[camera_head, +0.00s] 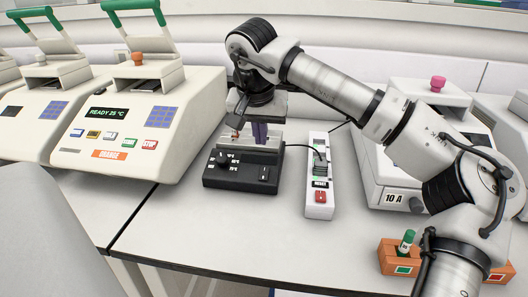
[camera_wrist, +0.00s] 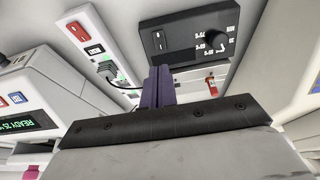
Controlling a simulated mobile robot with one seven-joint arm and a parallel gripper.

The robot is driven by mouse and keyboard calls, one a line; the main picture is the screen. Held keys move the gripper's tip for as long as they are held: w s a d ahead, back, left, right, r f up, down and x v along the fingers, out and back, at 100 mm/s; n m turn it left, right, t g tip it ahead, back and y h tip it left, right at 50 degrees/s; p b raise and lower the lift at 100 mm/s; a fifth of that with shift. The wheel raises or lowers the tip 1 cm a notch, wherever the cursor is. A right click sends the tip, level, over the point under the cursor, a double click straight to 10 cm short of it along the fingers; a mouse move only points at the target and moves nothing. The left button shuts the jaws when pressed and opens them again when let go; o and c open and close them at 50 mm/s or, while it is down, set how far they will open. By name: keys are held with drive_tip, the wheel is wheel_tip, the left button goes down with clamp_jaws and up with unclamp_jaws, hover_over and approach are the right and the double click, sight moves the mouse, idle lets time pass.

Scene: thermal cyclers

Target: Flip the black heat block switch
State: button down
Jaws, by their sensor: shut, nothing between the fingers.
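The black heat block (camera_head: 225,182) sits on the white bench left of centre, with a dial, white temperature markings and a small rocker switch (camera_head: 263,174) at its front right. In the wrist view the heat block (camera_wrist: 190,28) is at the top, with the rocker switch (camera_wrist: 158,40) at its left end and the round dial (camera_wrist: 213,39) to the right. My gripper (camera_head: 260,140) is shut and empty, its purple fingers pointing down behind the switch from the head camera. In the wrist view the fingertips (camera_wrist: 160,70) are just below the switch. They look apart from it.
A white power strip (camera_head: 319,150) with a red switch (camera_head: 320,197) stands right of the block, a black cable joining them. The bench in front is clear.

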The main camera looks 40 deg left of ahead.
drive_tip(key=shift+v, duration=1.3)
